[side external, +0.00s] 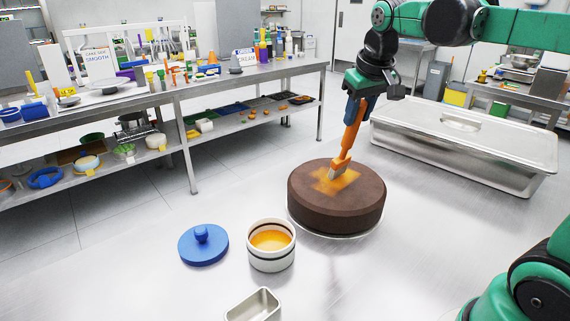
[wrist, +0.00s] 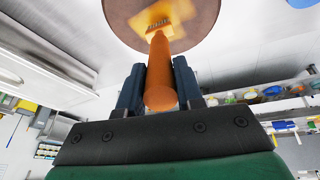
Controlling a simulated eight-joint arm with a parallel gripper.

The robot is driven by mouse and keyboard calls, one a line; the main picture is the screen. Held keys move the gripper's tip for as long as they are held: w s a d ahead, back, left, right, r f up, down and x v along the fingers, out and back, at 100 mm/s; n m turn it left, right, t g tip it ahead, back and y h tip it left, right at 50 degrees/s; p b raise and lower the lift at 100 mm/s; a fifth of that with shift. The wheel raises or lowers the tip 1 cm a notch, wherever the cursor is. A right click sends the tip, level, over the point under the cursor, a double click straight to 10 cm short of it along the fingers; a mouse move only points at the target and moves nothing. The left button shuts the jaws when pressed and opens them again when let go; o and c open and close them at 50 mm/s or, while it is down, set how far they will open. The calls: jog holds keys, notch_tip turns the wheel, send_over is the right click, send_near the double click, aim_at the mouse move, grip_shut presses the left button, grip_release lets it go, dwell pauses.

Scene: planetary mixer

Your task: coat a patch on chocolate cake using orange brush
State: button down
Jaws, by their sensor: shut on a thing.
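The round chocolate cake (side external: 338,212) sits on a thin plate on the steel table, and it also shows at the top of the wrist view (wrist: 125,22). An orange-yellow glazed patch (side external: 325,181) lies on its top. My gripper (side external: 357,108) is shut on the handle of the orange brush (side external: 348,138). The brush is tilted, bristles down, and its tip is at the patch; whether it presses on the cake is hard to tell. In the wrist view the brush handle (wrist: 160,80) stands between my two fingers.
A white pot (side external: 271,257) of orange glaze stands front left of the cake. Its blue lid (side external: 203,244) lies to the left. A small metal tin (side external: 253,304) is at the front edge. A large lidded steel pan (side external: 465,140) stands behind right. The table right of the cake is clear.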

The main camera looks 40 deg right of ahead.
jog(key=shift+a, duration=3.25)
jog(key=s+d, duration=0.1)
jog(key=d, duration=1.1)
jog(key=shift+s+a, duration=1.85)
jog(key=shift+a, duration=4)
jog(key=d, duration=1.2)
jog(key=shift+w, duration=0.45)
